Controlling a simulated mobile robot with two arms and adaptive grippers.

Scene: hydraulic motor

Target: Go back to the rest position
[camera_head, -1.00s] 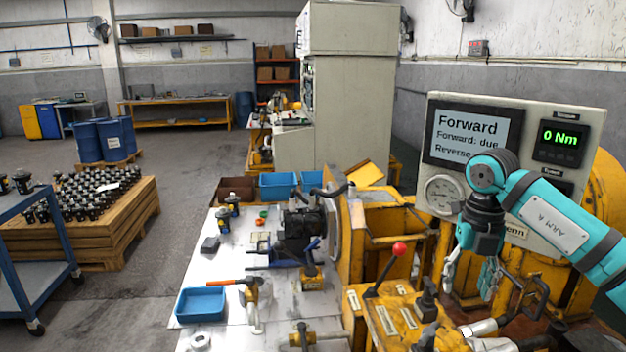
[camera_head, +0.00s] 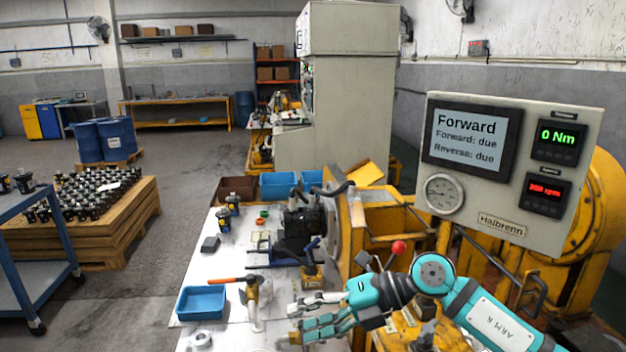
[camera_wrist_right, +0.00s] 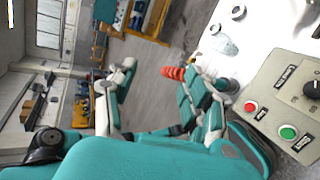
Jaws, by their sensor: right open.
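My right gripper (camera_head: 290,322) reaches in from the lower right in the head view, low over the near part of the white bench (camera_head: 190,258). Its teal and grey fingers are spread, with nothing seen between them. In the right wrist view the same gripper (camera_wrist_right: 158,72) shows its fingers apart. A black motor (camera_head: 302,222) is mounted on the bench beside the yellow machine, clear of the gripper. The panel (camera_head: 480,212) reads "Forward", "Forward: due", "Reverse: due" and 0 Nm. My left gripper is in neither view.
A red-knobbed lever (camera_head: 399,247) stands close behind my right arm. A blue tray (camera_head: 201,303) and an orange-handled tool (camera_head: 232,281) are on the bench to the left. In the wrist view a box has red (camera_wrist_right: 251,107) and green (camera_wrist_right: 288,132) buttons.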

